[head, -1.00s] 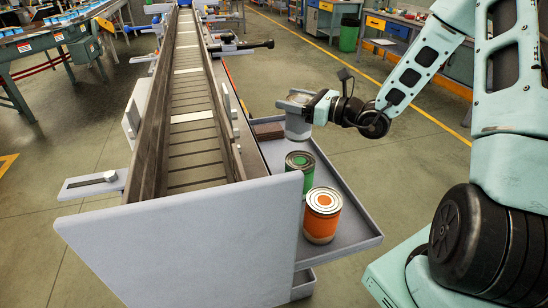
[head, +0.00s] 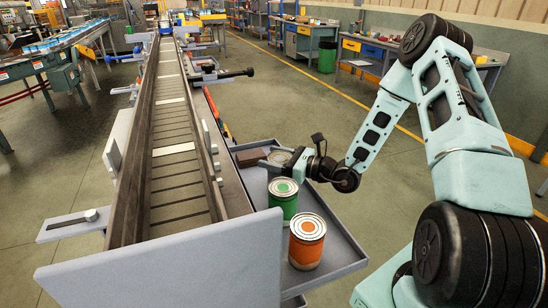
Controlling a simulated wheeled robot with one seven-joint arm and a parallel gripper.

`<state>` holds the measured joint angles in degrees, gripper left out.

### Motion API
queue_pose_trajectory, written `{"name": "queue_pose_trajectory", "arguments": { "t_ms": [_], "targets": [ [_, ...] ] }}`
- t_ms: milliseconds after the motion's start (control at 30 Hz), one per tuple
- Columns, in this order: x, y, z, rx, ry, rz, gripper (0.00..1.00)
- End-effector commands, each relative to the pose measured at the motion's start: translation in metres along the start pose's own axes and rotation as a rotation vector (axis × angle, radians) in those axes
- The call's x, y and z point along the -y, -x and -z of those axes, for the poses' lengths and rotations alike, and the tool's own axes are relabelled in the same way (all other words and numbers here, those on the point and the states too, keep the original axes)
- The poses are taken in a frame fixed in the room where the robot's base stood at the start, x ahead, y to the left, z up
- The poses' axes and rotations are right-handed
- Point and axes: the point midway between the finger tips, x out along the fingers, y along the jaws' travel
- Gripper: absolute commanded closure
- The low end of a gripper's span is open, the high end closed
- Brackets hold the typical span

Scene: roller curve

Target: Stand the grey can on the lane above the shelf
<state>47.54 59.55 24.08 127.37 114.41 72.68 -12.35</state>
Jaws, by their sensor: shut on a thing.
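The grey can (head: 280,156) is held by my gripper (head: 288,163) at the far part of the shelf. Its top shows, but its lower part is hidden behind the green can and the gripper, so I cannot tell whether it touches the shelf. My gripper is shut on it from the right. The shelf (head: 335,262) is a grey tray along the right side of the lane. The lane (head: 176,170) is a long raised track with dark cross slats and side rails, left of the can, with no cans on its visible part.
A green can (head: 283,200) and an orange can (head: 306,243) stand on the shelf in front of the grey can. A brown block (head: 249,158) lies left of the grey can. A grey end panel (head: 165,268) closes the near end of the lane.

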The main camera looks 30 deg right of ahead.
Motion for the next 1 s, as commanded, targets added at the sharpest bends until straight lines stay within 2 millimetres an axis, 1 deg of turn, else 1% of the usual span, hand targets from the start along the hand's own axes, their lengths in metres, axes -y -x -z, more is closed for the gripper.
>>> {"name": "queue_pose_trajectory", "arguments": {
  "t_ms": [200, 233, 267, 300, 533, 633, 667, 767, 867, 1000],
  "targets": [
    [0.0, 0.0, 0.004, 0.001, 0.0, 0.0, 0.62],
    [0.0, 0.0, 0.003, 0.0, 0.0, 0.0, 0.28],
    [0.0, 0.0, 0.003, 0.0, 0.0, 0.0, 0.19],
    [0.0, 0.0, 0.003, 0.0, 0.0, 0.0, 0.14],
    [0.0, 0.0, 0.003, 0.0, 0.0, 0.0, 0.14],
    [0.0, 0.0, -0.002, 0.0, 0.0, 0.0, 0.14],
    [0.0, 0.002, 0.0, -0.001, 0.0, 0.001, 0.14],
    [0.001, 0.016, 0.002, -0.001, 0.001, 0.003, 0.14],
    [0.001, 0.035, 0.003, -0.002, 0.001, 0.004, 0.14],
    [0.002, 0.066, 0.003, -0.001, 0.002, 0.005, 0.14]
  ]
}}
